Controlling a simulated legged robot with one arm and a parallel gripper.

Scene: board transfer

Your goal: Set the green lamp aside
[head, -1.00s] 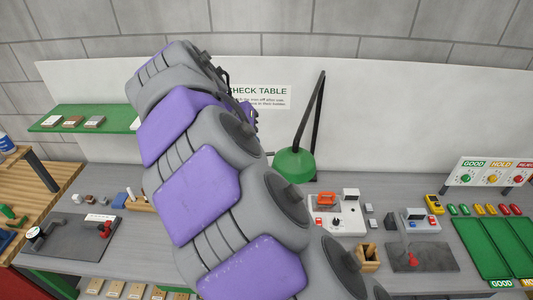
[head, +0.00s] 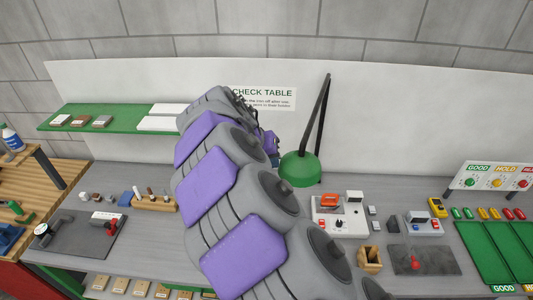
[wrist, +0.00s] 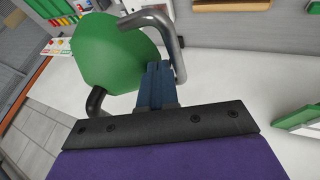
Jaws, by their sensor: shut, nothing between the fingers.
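The green lamp has a rounded shade (head: 299,169) on a dark jointed arm that rises against the white back panel. The shade hangs above the back of the grey table, right of my arm. In the wrist view the green shade (wrist: 112,52) fills the upper left, close by the fingers. My gripper (wrist: 155,70) is shut and empty, its two blue fingers together. In the head view my gripper (head: 273,145) shows only in part, just left of the shade; my purple and grey arm hides the rest. I cannot tell whether the fingers touch the shade.
Right of the lamp stand a white device with an orange part (head: 340,214), a wooden holder (head: 370,260) and green trays (head: 482,250). A green shelf (head: 85,117) is at the back left. A dark mat (head: 75,240) lies front left.

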